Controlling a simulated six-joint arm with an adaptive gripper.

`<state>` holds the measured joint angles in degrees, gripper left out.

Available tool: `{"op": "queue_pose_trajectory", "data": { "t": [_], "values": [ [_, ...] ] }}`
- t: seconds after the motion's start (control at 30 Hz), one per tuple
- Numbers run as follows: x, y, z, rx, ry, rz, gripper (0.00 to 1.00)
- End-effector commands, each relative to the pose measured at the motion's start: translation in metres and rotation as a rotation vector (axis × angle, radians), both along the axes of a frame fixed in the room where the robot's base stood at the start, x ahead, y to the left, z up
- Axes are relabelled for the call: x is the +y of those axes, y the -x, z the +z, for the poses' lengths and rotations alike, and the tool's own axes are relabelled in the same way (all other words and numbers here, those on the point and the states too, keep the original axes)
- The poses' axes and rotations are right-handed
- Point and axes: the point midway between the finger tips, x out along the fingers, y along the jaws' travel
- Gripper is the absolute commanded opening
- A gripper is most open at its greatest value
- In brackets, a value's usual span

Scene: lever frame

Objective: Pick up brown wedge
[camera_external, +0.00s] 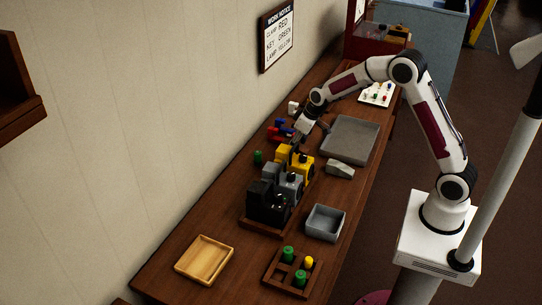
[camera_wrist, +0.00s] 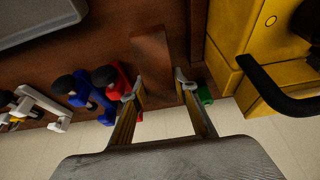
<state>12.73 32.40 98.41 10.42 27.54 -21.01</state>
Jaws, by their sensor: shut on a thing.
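The brown wedge (camera_wrist: 153,62) shows in the wrist view as a plain wooden piece between my fingertips, close in colour to the table below it. My gripper (camera_wrist: 157,86) is shut on it, with one finger on each side. In the external view my gripper (camera_external: 296,143) points down beside the yellow lever unit, at the far end of the row of units. The wedge cannot be made out there. Whether it touches the table is not clear.
The yellow unit (camera_wrist: 237,45) with its black handle stands close to the right in the wrist view. Red (camera_wrist: 112,80), blue (camera_wrist: 85,92) and white (camera_wrist: 38,105) clamps lie to the left. A grey tray (camera_external: 350,139) and a grey bin (camera_external: 325,223) are on the table.

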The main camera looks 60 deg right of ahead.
Motion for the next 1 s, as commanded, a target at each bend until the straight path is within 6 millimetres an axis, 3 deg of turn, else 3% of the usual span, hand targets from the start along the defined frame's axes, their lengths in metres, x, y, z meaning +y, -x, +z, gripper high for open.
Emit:
{"op": "queue_pose_trajectory", "data": {
  "t": [0.2,0.4,1.0],
  "values": [
    [0.000,0.000,0.033,-0.002,0.000,0.001,0.06],
    [0.000,0.000,0.052,-0.001,0.000,0.001,0.06],
    [0.000,0.000,0.057,0.000,-0.001,0.000,0.06]
  ]
}}
